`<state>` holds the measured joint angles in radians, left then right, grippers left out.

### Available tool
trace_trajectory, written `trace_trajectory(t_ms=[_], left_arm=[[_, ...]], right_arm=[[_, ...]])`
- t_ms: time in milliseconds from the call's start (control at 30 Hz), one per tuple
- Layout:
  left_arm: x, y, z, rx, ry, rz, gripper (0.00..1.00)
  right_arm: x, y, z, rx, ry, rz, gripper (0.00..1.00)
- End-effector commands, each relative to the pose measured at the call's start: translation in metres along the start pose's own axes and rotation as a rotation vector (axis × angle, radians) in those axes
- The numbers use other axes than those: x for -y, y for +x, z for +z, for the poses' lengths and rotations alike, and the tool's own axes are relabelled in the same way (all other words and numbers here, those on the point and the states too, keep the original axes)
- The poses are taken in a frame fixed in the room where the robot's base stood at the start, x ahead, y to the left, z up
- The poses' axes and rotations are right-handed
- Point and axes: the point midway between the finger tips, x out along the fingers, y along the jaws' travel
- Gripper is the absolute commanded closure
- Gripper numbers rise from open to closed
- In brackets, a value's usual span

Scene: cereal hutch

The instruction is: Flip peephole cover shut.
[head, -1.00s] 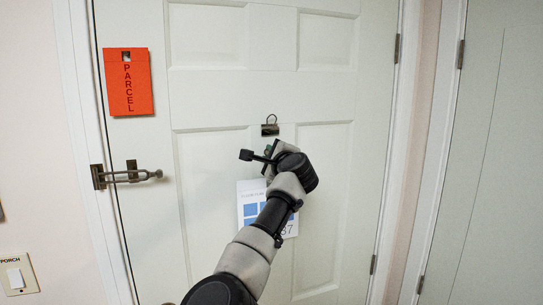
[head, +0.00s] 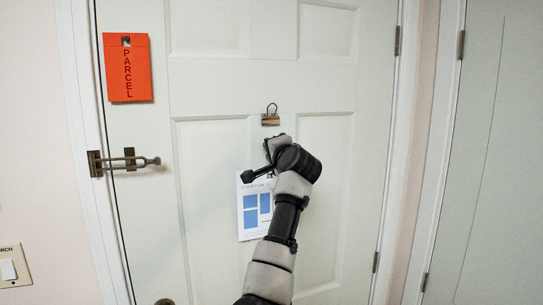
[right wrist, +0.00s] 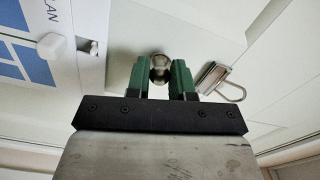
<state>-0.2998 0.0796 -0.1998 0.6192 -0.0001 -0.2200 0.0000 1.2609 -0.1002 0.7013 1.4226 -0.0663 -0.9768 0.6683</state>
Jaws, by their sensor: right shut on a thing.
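The peephole fitting (right wrist: 159,68) is a small round metal piece on the white door (head: 215,150), seen between my fingertips in the right wrist view. I cannot tell the cover apart from the rest of the fitting. My right gripper (right wrist: 160,72), with green fingers, is shut on this metal piece. In the head view my right gripper (head: 273,147) is against the door just below a bronze clip (head: 270,120), and the arm hides the peephole there. My left gripper is not in view.
A sheet with blue rectangles (head: 250,225) hangs just left of my right arm. An orange PARCEL tag (head: 128,68) hangs at the upper left, above a swing-bar latch (head: 140,162). A light switch (head: 9,268) is at the lower left.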

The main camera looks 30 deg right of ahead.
Motion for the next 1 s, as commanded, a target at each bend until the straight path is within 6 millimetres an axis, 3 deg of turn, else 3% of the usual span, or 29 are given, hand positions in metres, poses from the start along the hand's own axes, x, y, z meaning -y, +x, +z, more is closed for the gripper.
trace_trajectory(t_ms=[400,1000], left_arm=[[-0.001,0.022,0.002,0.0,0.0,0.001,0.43],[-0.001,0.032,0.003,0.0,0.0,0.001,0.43]], right_arm=[[-0.006,-0.001,-0.008,-0.013,-0.402,-0.007,1.0],[-0.012,-0.001,-0.018,-0.014,-0.913,-0.006,1.0]])
